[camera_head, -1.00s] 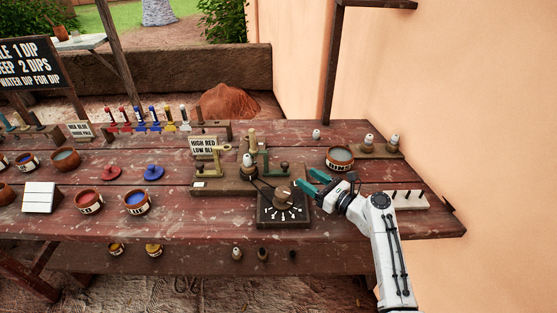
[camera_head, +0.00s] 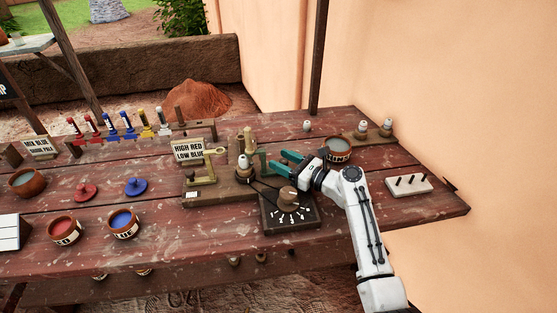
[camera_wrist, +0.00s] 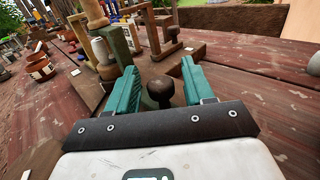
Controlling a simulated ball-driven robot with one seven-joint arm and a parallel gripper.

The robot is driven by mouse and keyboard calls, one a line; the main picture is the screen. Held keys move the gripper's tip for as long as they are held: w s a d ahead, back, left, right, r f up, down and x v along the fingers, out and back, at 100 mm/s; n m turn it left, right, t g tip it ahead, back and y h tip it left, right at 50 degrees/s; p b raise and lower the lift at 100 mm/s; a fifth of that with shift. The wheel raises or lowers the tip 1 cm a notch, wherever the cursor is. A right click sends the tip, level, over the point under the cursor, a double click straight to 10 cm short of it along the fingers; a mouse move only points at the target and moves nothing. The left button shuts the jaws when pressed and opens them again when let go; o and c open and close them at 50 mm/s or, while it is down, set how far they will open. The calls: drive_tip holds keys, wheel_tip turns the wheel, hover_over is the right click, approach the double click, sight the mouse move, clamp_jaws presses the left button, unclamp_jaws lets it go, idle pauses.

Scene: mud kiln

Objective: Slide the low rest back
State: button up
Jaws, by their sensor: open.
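A green rest with an upright post (camera_head: 262,160) stands on the wooden rig at the middle of the bench; I take it for the low rest. In the wrist view the green upright (camera_wrist: 117,45) is just beyond my left finger. A dark round knob (camera_wrist: 160,88) on a short stem stands between my fingers, apart from both as far as I can tell. My gripper (camera_head: 278,161) is open, and its teal fingers (camera_wrist: 158,70) point left along the rig. In the head view my fingers hide the knob.
A brass bracket (camera_head: 206,168) and a white-and-brown spindle (camera_head: 244,166) stand left of my gripper. A dial box (camera_head: 288,212) is in front, a bowl (camera_head: 338,150) behind my wrist, and a pegged white block (camera_head: 408,184) to the right. A sign (camera_head: 189,150) stands behind.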

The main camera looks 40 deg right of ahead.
clamp_jaws()
idle(0.4)
drive_tip(key=shift+s+d+f, duration=0.1)
drive_tip(key=shift+s+d, duration=0.55)
drive_tip(key=shift+d, duration=0.25)
drive_tip(key=shift+s+d, duration=0.6)
drive_tip(key=shift+d, duration=0.3)
unclamp_jaws()
drive_tip(key=shift+d, duration=0.1)
drive_tip(key=shift+s, duration=0.1)
drive_tip(key=s, duration=0.3)
drive_tip(key=s+d, duration=0.1)
drive_tip(key=s, duration=0.3)
drive_tip(key=s+d, duration=0.1)
drive_tip(key=s, duration=0.2)
drive_tip(key=shift+s, duration=0.3)
